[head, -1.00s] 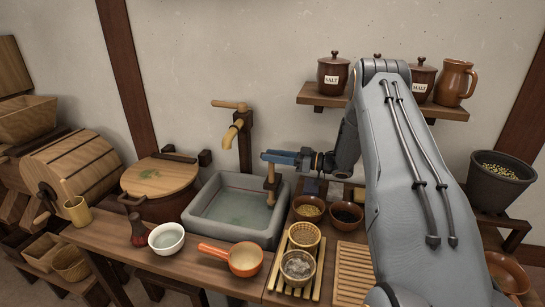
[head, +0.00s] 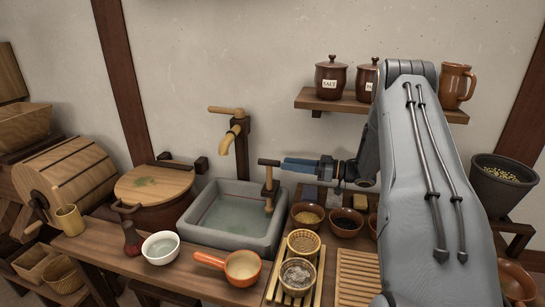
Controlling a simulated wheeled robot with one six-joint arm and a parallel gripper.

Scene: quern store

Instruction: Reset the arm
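My gripper (head: 284,164) shows side-on with blue fingers pointing left, above the back right of the sink. Nothing shows held in the fingers. They overlap from this angle, so their opening is unclear. My grey arm rises at the right and hides part of the shelf and the worktop behind it.
The stone sink (head: 197,213) holds water under a wooden tap (head: 231,137). Bowls (head: 306,219), a slatted rack (head: 270,288) and an orange-handled pan (head: 242,267) crowd the worktop. A wall shelf (head: 330,103) with jars (head: 331,78) and a jug (head: 456,86) stands close to my arm.

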